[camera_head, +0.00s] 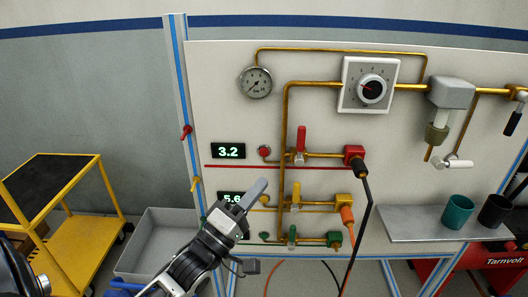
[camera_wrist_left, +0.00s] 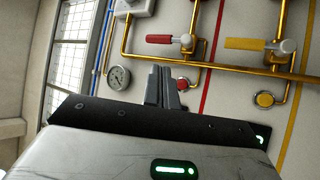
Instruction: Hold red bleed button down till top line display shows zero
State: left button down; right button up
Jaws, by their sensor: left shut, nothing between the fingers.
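The red bleed button (camera_head: 264,151) sits on the panel just right of the top line display (camera_head: 228,151), which reads 3.2. My left gripper (camera_head: 260,186) is shut and empty, its fingertips below the red button in the head view. In the left wrist view the shut fingers (camera_wrist_left: 161,88) point toward the panel, with the red button (camera_wrist_left: 183,84) just right of them; no contact shows. The second display (camera_head: 231,197) reads 5.6 and is partly covered by my gripper. A yellow button shows in the left wrist view (camera_wrist_left: 264,99). My right gripper is not in view.
A red valve lever (camera_head: 301,138) and brass pipes stand out right of the button. A yellow lever (camera_head: 295,190) is below. A gauge (camera_head: 255,82) and a dial (camera_head: 372,89) are above. A shelf (camera_head: 430,228) holds two cups at right. A yellow cart (camera_head: 70,240) stands at left.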

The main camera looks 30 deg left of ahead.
pick_arm(q)
jog(key=b, duration=0.3)
send_near(264, 152)
jog(key=w+d+r, duration=0.3)
jog(key=w, duration=0.1)
jog(key=shift+w+a+r, duration=0.2)
jog(key=shift+w, duration=0.25)
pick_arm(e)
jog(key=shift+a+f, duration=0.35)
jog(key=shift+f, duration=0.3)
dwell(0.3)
pick_arm(q)
jog(key=shift+w, duration=0.1)
dwell(0.5)
jog(key=shift+w+a, duration=0.2)
jog(key=shift+w, duration=0.05)
jog(key=shift+w+a, duration=0.2)
jog(key=shift+w, duration=0.1)
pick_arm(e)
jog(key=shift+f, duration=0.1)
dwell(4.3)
